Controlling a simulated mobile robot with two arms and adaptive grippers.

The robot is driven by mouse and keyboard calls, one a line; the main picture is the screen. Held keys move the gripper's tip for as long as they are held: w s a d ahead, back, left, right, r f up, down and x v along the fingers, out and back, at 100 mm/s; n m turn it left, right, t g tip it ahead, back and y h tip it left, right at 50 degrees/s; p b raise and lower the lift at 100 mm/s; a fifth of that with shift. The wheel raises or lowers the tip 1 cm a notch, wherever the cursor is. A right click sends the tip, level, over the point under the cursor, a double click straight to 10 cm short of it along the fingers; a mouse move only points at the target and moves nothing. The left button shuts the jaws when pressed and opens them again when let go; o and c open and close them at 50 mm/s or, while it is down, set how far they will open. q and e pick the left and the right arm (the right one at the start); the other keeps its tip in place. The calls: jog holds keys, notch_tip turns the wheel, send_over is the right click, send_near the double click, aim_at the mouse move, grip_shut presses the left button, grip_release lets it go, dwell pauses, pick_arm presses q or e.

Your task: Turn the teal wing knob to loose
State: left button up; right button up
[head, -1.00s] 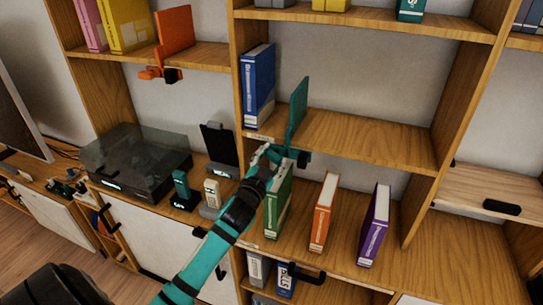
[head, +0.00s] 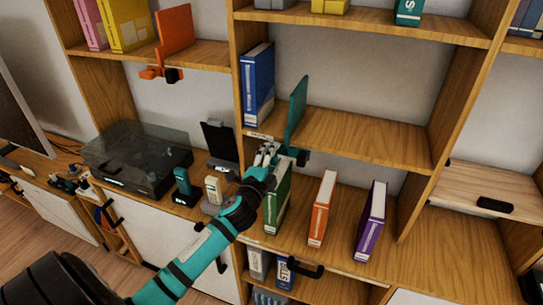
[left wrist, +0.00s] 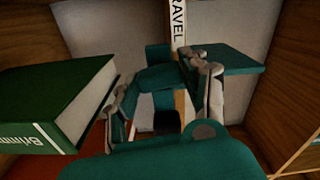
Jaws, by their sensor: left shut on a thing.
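The teal bookend (head: 297,110) stands upright at the front edge of the middle shelf, with its teal clamp (head: 301,156) below the board. The teal wing knob is mostly hidden by the fingers in the head view. In the left wrist view, a teal piece that looks like the knob (left wrist: 160,77) lies between my fingers. My left gripper (head: 266,155) is at the clamp, just under the shelf edge, and is shut on the knob. In the left wrist view, its fingers (left wrist: 165,95) stand on either side of it. The knob's exact angle is unclear. My right gripper is out of view.
A green book (head: 277,203) stands close below my gripper and appears just left of the fingers in the left wrist view (left wrist: 75,95). Orange (head: 322,208) and purple (head: 371,222) books stand to the right. An orange bookend (head: 174,30) is clamped upper left.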

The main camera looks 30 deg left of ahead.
pick_arm(q)
jog(key=shift+m, duration=1.1)
jog(key=o, duration=1.2)
jog(key=shift+c, duration=0.2)
jog(key=v, duration=1.2)
jog(key=shift+f, duration=0.1)
